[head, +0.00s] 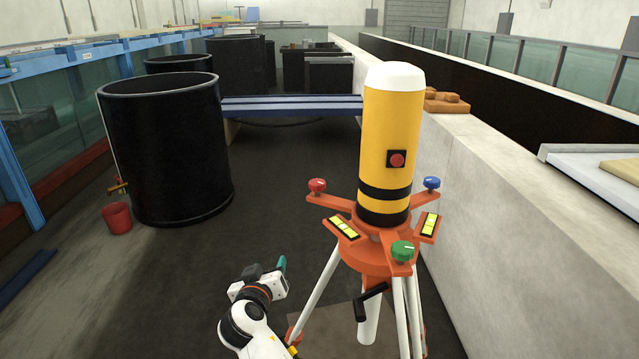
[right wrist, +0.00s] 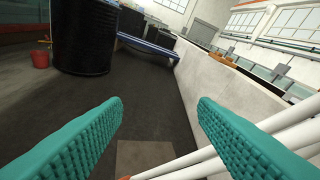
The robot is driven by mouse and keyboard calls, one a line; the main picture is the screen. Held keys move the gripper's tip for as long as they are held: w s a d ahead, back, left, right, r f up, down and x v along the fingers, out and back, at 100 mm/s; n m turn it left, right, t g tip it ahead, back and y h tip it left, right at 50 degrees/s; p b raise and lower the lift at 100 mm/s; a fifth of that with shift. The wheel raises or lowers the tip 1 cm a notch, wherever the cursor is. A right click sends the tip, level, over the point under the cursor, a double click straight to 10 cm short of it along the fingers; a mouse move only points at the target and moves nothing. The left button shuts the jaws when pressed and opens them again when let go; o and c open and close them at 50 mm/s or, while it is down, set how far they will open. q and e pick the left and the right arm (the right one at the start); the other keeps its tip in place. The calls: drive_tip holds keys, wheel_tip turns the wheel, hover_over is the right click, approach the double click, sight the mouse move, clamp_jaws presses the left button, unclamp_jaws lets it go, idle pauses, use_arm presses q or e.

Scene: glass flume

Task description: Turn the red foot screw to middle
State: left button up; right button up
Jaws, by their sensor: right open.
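The red foot screw (head: 317,186) sits on the left arm of the orange tripod head (head: 370,258), below a yellow cylinder (head: 378,130) with a white top. A small light mark shows on the knob; its exact setting is too small to read. A blue foot screw (head: 431,182) is at the right and a green foot screw (head: 402,250) at the front. Two yellow-green level vials (head: 345,228) lie on the head. My right gripper (head: 280,268) is below and left of the red screw, apart from it. In the right wrist view its teal fingers (right wrist: 160,115) are wide apart and empty. My left gripper is out of view.
White tripod legs (head: 318,295) stand close to the right of my right gripper. A black crank (head: 370,297) hangs under the head. A pale wall (head: 520,200) runs along the right.

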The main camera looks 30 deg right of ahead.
sight(318, 180)
drive_tip(key=s+d+r+m+g+h, duration=0.1)
drive_tip(key=s+d+r+m+h, duration=0.15)
drive_tip(key=r, duration=0.35)
drive_tip(key=s+d+r+m+h, duration=0.1)
drive_tip(key=r+m, duration=0.2)
drive_tip(key=r, duration=0.3)
drive_tip(key=s+d+r+m+g+h, duration=0.1)
drive_tip(key=s+r+m+h, duration=0.1)
drive_tip(key=r, duration=0.4)
drive_tip(key=p+x, duration=0.1)
drive_tip(key=x, duration=0.2)
drive_tip(key=p+x, duration=0.1)
drive_tip(key=x, duration=0.3)
drive_tip(key=p+x, duration=0.1)
drive_tip(key=x, duration=0.2)
drive_tip(key=shift+w+d+r, duration=0.1)
drive_tip(key=shift+d+r, duration=0.2)
drive_tip(key=shift+d, duration=0.15)
use_arm(q)
wheel_tip(318, 180, up, 3)
drive_tip(key=shift+r+p, duration=0.2)
drive_tip(key=shift+p, duration=0.15)
use_arm(e)
drive_tip(key=shift+w+d+f, duration=0.15)
drive_tip(key=shift+w+d, duration=0.2)
drive_tip(key=shift+d, duration=0.2)
